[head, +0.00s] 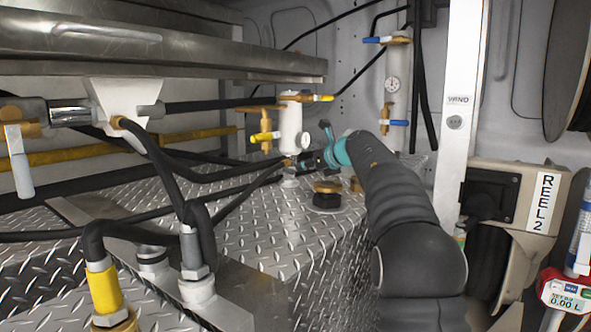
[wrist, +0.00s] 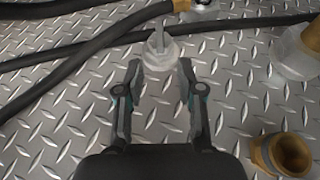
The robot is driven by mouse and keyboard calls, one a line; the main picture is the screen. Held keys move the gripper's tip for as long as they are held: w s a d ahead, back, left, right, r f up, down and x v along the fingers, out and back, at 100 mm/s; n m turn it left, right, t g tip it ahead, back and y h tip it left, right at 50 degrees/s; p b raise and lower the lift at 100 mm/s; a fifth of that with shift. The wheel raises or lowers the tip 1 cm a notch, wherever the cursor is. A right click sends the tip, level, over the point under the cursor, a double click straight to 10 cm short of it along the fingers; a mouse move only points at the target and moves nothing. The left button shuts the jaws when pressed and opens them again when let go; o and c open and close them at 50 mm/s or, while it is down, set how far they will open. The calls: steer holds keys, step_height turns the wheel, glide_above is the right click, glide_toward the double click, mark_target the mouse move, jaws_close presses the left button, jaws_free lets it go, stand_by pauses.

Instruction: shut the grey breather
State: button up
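The grey breather (wrist: 160,50) is a pale round cap with an upright fin on top, standing on the diamond-plate deck in the wrist view. In the head view a small grey piece (head: 289,181), which appears to be it, shows just below my gripper (head: 303,161). My gripper also shows in the wrist view (wrist: 161,72), open and empty. Its two fingers are spread to the left and right of the breather's near side, with gaps on both sides. The cap seems to be just past or level with the fingertips. Whether its fin marks open or shut I cannot tell.
A white cylinder (head: 292,125) with yellow-handled valves stands close behind my gripper. A brass-topped black fitting (head: 327,195) is near it, and a brass ring (wrist: 284,154) lies at the lower right of the wrist view. Black hoses (wrist: 85,62) cross the deck beyond the breather.

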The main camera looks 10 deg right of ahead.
steer(key=p, duration=0.1)
glide_above(296, 188)
step_height(296, 188, down, 3)
steer(key=shift+r, duration=0.2)
jaws_close()
